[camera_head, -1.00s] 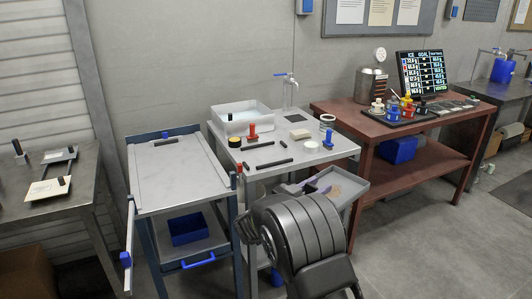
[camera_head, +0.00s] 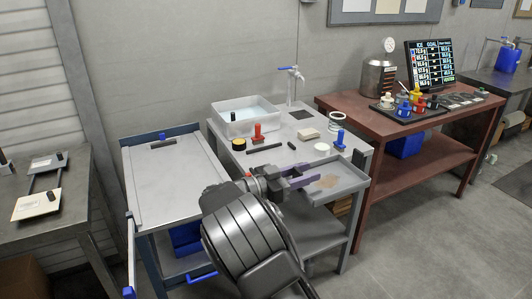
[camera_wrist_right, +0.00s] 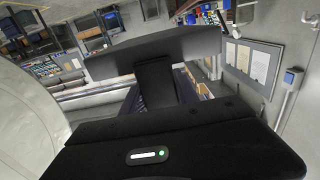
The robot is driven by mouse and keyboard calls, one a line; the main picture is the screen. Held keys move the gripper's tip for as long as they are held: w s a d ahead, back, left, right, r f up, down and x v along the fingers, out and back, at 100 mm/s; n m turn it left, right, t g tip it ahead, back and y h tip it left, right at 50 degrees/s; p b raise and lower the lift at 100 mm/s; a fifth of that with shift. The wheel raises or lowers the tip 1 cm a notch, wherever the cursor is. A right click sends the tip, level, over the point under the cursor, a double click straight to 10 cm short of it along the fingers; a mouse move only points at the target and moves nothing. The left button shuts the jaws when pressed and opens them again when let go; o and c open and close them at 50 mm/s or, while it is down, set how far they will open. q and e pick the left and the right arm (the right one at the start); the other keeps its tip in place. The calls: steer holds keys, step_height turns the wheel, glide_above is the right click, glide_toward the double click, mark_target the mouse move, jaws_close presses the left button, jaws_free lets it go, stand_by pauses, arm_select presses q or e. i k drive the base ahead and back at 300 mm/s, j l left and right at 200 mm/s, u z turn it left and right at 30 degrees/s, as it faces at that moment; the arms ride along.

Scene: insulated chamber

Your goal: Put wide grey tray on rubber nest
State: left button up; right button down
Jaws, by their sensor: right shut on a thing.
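The wide grey tray (camera_head: 362,183) is a shallow open pan with a brown patch on its floor. It is at the front right of the white-topped table, overlapping its front edge in the head view; I cannot tell whether it touches the table. My right gripper (camera_head: 307,180), with purple fingers, is shut on the tray's left side. In the right wrist view, a dark slab on a stem (camera_wrist_right: 153,80) shows between the purple fingers. A flat black square (camera_head: 301,114) at the table's back may be the rubber nest. My left gripper is out of view.
The white-topped table (camera_head: 283,133) also carries a water-filled basin (camera_head: 232,127), a tap (camera_head: 292,86), a red-knobbed piece (camera_head: 258,136), a blue-knobbed piece (camera_head: 340,140) and a beige block (camera_head: 308,134). A red-brown table (camera_head: 350,108) stands to the right.

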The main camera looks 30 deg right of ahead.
mark_target(274, 161)
steer(key=i, duration=1.05)
